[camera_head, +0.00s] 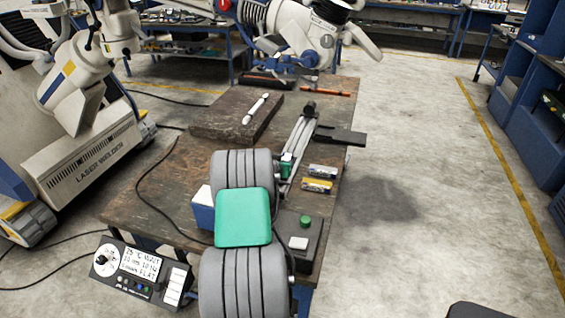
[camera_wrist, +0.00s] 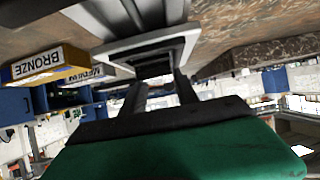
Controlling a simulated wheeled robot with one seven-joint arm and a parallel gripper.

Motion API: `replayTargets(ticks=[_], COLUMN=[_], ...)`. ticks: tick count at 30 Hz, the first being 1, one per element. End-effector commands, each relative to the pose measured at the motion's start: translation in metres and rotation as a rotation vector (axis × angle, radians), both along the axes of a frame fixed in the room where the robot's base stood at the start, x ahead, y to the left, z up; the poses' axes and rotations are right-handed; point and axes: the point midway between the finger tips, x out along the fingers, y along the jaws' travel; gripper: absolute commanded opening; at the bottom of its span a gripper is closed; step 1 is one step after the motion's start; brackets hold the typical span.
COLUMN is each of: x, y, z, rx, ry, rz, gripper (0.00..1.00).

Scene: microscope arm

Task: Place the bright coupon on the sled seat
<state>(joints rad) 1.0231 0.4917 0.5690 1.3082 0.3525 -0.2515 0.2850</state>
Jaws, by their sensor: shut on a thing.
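My gripper (camera_head: 287,168) is over the near end of the pale rail sled (camera_head: 300,140) in the head view, partly hidden by my own arm. In the wrist view my gripper (camera_wrist: 158,82) has its two fingers reaching a small dark piece at the grey sled end (camera_wrist: 110,48). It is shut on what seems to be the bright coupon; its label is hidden. I cannot tell whether the piece touches the seat. A coupon marked BRONZE (camera_wrist: 45,66) and another labelled MEDIUM (camera_wrist: 90,72) lie beside the sled, to the left in the wrist view.
The same two labelled blocks, upper (camera_head: 323,171) and lower (camera_head: 317,186), lie right of the rail. A control box with a green button (camera_head: 305,221) stands nearer. A dark stone slab (camera_head: 222,122) bearing a white rod is at the left back. A dark flat plate (camera_head: 342,136) juts right.

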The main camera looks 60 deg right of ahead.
Motion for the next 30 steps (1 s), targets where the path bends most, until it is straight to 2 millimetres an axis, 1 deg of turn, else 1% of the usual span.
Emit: replayTargets(ticks=[5,6,14,20,23,26,29,30], x=[0.000,0.000,0.000,0.000,0.000,-0.001,-0.004,-0.004], y=[-0.001,0.000,0.000,0.000,0.000,0.010,0.028,0.037], z=[-0.002,-0.004,-0.003,-0.003,0.002,0.006,0.015,0.021], rx=[-0.002,0.001,0.002,0.002,0.001,0.000,0.000,-0.001], ry=[0.000,0.000,0.001,0.001,0.001,0.000,0.001,-0.001], rz=[0.000,0.000,0.000,0.000,0.000,0.001,0.003,0.003], gripper=[0.00,0.37,0.58,0.58,0.58,0.58,0.58,0.58])
